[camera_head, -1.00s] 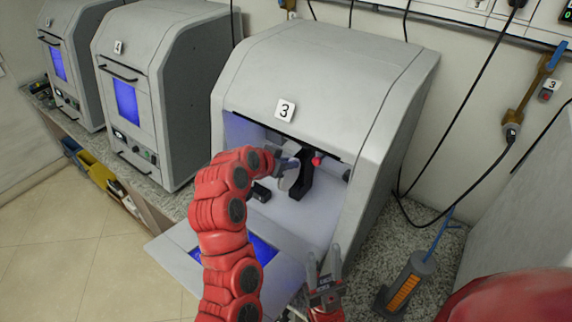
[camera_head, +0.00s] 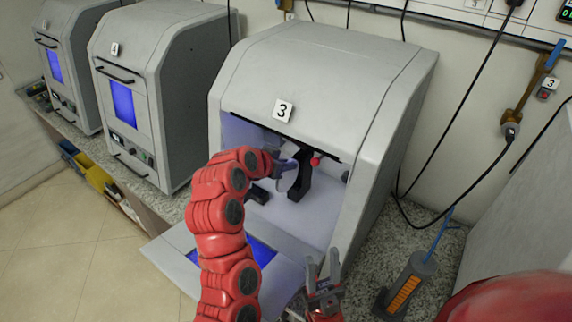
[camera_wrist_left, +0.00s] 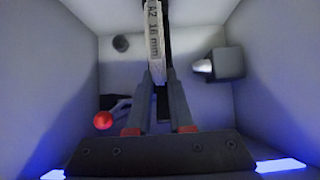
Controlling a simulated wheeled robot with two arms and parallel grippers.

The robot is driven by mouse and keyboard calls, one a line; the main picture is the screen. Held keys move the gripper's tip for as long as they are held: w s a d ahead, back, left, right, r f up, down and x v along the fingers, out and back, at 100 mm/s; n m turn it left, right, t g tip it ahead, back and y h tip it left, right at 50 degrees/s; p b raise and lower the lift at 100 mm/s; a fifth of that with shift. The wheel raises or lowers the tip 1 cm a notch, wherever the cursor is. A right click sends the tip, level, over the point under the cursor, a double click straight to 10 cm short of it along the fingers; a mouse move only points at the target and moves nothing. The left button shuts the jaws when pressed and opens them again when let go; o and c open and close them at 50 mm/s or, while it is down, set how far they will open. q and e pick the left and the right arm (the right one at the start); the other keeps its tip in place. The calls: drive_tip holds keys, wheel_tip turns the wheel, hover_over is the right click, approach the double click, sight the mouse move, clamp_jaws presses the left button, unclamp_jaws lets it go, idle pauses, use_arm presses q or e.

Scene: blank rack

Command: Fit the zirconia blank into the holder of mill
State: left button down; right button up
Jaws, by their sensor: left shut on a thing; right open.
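The zirconia blank (camera_wrist_left: 154,42) is a pale disc seen edge-on in the left wrist view, with "A2 18 mm" on its rim. My left gripper (camera_wrist_left: 158,78) is shut on its near edge. In the head view my left gripper (camera_head: 284,167) reaches inside the mill (camera_head: 325,75) marked 3, beside the black holder (camera_head: 303,177). The blank is mostly hidden there. Dark holder parts show close at the blank's far end; I cannot tell whether it is seated. My right gripper (camera_head: 323,268) is open and empty in front of the mill.
The mill's door (camera_head: 184,252) is folded down, below my left arm. A red knob (camera_wrist_left: 103,120) and a pale-tipped spindle (camera_wrist_left: 204,66) flank the blank. Two more mills (camera_head: 165,60) stand left.

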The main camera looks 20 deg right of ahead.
idle(0.4)
use_arm(q)
drive_tip(key=shift+b, duration=0.5)
idle(0.5)
drive_tip(key=shift+r+b, duration=0.1)
drive_tip(key=shift+b, duration=0.35)
drive_tip(key=shift+d, duration=0.1)
drive_tip(key=shift+w+d, duration=0.25)
drive_tip(key=shift+w, duration=0.1)
drive_tip(key=shift+b+x, duration=0.3)
drive_tip(key=shift+x, duration=0.65)
